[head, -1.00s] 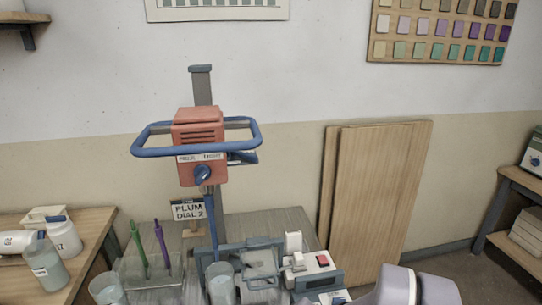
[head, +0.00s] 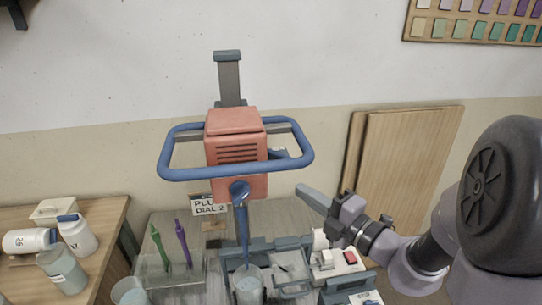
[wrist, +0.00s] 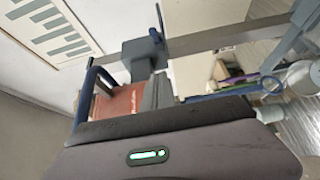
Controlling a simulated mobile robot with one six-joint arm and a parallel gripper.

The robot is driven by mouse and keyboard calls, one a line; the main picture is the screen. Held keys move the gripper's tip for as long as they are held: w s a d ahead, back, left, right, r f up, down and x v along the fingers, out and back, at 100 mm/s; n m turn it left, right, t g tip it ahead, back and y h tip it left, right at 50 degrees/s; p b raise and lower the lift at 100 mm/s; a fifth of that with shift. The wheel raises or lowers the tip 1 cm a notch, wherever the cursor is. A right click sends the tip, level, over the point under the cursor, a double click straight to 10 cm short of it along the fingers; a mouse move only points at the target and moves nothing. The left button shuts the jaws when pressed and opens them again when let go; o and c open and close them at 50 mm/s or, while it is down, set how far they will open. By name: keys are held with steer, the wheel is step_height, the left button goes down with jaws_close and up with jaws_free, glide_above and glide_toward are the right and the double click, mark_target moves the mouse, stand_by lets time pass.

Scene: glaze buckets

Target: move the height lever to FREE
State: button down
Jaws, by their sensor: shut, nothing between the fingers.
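The mixer's orange head (head: 236,150) is on a grey column with a blue ring handle around it. A dark lever-like part (head: 280,153) shows at the head's right side, partly hidden by the ring. I cannot read its setting; the FREE/TIGHT label is not readable now. A blue knob (head: 240,190) sits on the head's front. My gripper (head: 308,194) is shut and empty, right of and below the head, apart from the knob. In the wrist view the orange head (wrist: 118,105) shows tilted beyond my wrist.
A rod hangs from the head to a clear bucket (head: 249,285). A rack with green and purple tools (head: 172,275) stands left of it. A white device with a red switch (head: 345,262) stands below my gripper.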

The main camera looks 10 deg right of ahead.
steer(key=b, duration=0.3)
glide_toward(273, 154)
steer(key=w+a, duration=0.3)
steer(key=shift+w+d+f, duration=0.1)
steer(key=shift+w+f, duration=0.1)
steer(key=shift+f, duration=0.2)
steer(key=shift+d+r, duration=0.1)
